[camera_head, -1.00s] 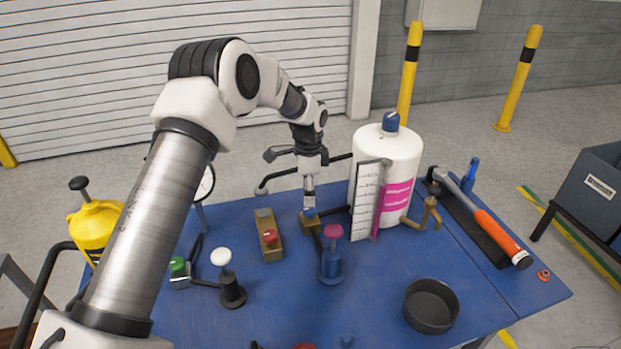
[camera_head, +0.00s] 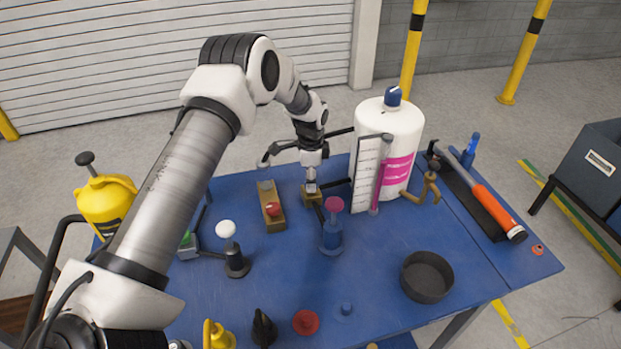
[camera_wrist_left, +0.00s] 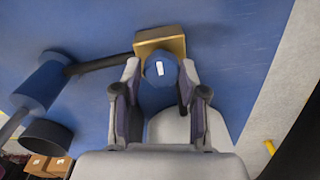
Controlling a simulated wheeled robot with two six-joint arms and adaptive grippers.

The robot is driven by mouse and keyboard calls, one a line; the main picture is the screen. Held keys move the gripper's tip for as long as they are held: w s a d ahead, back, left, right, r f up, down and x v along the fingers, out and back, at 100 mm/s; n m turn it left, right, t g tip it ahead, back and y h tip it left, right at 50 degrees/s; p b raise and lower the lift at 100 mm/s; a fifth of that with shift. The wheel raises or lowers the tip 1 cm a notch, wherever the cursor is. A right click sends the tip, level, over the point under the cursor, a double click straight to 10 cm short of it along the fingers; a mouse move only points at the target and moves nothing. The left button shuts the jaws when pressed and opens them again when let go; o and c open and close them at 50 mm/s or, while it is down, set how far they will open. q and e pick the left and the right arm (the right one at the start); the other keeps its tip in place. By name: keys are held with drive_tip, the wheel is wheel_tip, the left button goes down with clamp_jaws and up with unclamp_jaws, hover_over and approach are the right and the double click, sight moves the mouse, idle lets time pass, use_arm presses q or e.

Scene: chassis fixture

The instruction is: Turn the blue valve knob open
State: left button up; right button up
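The blue valve knob (camera_wrist_left: 159,70) sits on a brass block (camera_wrist_left: 174,43) in the left wrist view. A short white mark runs along its top, pointing nearly straight up the picture with a slight tilt. My left gripper (camera_wrist_left: 160,80) has one finger on each side of the knob, close against it. In the head view my left gripper (camera_head: 311,186) points down over the brass block (camera_head: 312,200), hiding most of the knob. My right gripper is not in view.
A blue post with a pink knob (camera_head: 334,205) and a brass block with a red button (camera_head: 273,209) stand close by. A white bottle (camera_head: 398,135) and gauge panel (camera_head: 365,175) are behind right. A dark round bowl (camera_head: 427,277) lies at front right.

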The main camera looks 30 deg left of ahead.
use_arm(q)
drive_tip(key=shift+f, duration=0.2)
drive_tip(key=c, duration=0.3)
drive_tip(key=shift+s+f+n, duration=0.1)
drive_tip(key=shift+n, duration=1.4)
drive_tip(key=n, duration=1)
drive_tip(key=shift+d, duration=0.1)
drive_tip(key=n, duration=0.4)
drive_tip(key=shift+n+p, duration=0.35)
drive_tip(key=shift+n, duration=0.05)
